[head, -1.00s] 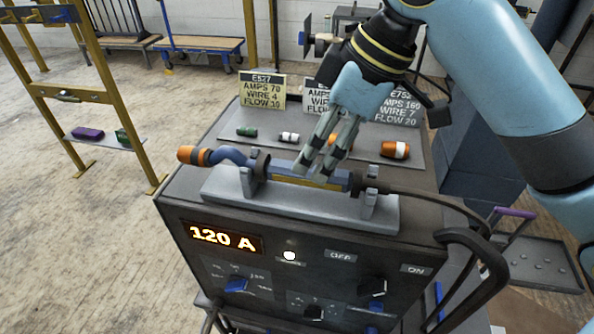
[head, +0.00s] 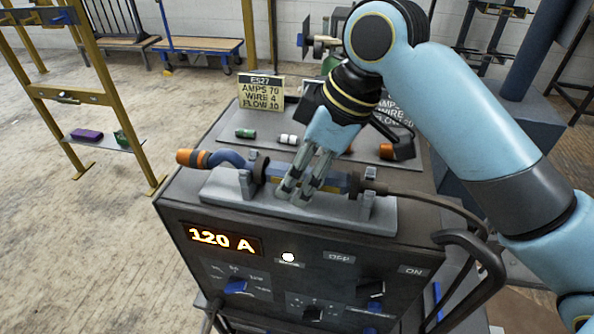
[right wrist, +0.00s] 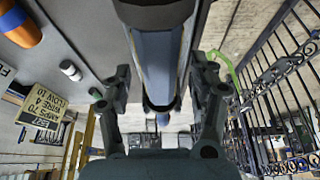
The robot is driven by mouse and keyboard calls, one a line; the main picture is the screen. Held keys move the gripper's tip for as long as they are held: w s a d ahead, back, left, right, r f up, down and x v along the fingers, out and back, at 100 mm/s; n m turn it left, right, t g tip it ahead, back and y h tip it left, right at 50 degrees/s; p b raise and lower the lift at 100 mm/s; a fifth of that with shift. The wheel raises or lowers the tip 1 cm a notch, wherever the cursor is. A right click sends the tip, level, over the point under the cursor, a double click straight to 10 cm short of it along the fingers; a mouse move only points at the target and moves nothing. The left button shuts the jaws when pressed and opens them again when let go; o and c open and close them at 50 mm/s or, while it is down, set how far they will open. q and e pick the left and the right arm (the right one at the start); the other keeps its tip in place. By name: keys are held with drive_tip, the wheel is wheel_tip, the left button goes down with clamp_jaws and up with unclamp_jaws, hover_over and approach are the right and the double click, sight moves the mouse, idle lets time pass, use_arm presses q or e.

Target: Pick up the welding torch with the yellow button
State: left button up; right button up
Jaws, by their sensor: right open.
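The welding torch (head: 226,158) lies in a grey cradle (head: 222,190) on top of the welding machine, with an orange nozzle at its left end and a cable at its right. My right gripper (head: 295,192) is over the torch's blue handle, its fingers pointing down. In the right wrist view the blue handle (right wrist: 160,65) runs between the two open fingers (right wrist: 160,110), one on each side. I cannot tell whether they touch it. The fingers cover part of the handle in the head view, and no yellow button can be made out. My left gripper is not in view.
The welding machine (head: 210,215) shows 120 A and has knobs on its front. Behind the torch, a tray holds a green piece (head: 245,133), a white piece (head: 289,139) and orange ones. A sign reading E527 (head: 261,92) stands behind. A black handle (head: 470,245) sticks out at right.

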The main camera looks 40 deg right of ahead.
drive_tip(key=shift+f, duration=0.15)
drive_tip(key=shift+c, duration=0.3)
clamp_jaws()
idle(0.4)
